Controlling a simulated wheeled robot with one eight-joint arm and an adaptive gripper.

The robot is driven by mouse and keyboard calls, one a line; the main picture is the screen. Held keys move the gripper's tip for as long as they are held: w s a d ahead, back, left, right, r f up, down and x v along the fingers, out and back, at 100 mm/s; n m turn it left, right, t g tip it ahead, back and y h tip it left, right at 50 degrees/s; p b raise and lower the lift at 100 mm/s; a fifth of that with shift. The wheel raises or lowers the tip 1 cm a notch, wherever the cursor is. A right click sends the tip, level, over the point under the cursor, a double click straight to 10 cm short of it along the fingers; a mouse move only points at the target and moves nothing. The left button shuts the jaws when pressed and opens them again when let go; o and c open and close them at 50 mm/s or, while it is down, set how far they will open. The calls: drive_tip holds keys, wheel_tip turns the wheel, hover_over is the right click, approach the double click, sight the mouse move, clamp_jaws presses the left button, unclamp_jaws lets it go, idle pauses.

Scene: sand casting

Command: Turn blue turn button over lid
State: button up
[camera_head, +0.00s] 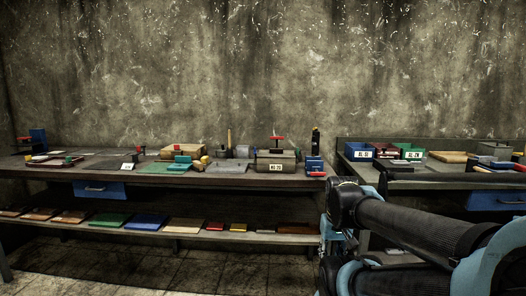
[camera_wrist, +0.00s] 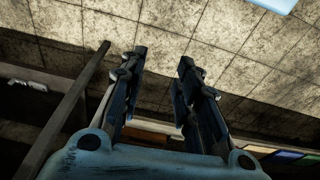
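I cannot single out the blue turn button or its lid for sure at this size. A small blue item (camera_head: 314,165) stands at the right end of the left bench, and an upright blue piece (camera_head: 38,139) stands at its far left. A labelled grey-brown box (camera_head: 288,160) with a red handle on top sits near the right end. My gripper (camera_wrist: 162,58) points down toward the tiled floor in the wrist view, its two dark fingers apart with nothing between them. In the head view my arm largely hides it, low in front of the gap between the benches.
The left bench (camera_head: 60,173) carries many small tools and blocks, with a blue drawer (camera_head: 99,189) beneath. Its lower shelf (camera_head: 135,229) holds several coloured plates. The right bench (camera_head: 425,184) holds blue, red and green bins. Floor (camera_head: 160,270) before the left bench is clear.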

drive_tip(key=r, duration=0.2)
wheel_tip(320, 180, up, 27)
drive_tip(key=t, duration=1.1)
hover_over(255, 148)
drive_tip(key=s, duration=1.5)
drive_tip(key=shift+m, duration=0.3)
drive_tip(key=x, duration=1.7)
drive_tip(key=shift+w, duration=0.1)
drive_tip(key=shift+a, duration=0.15)
clamp_jaws()
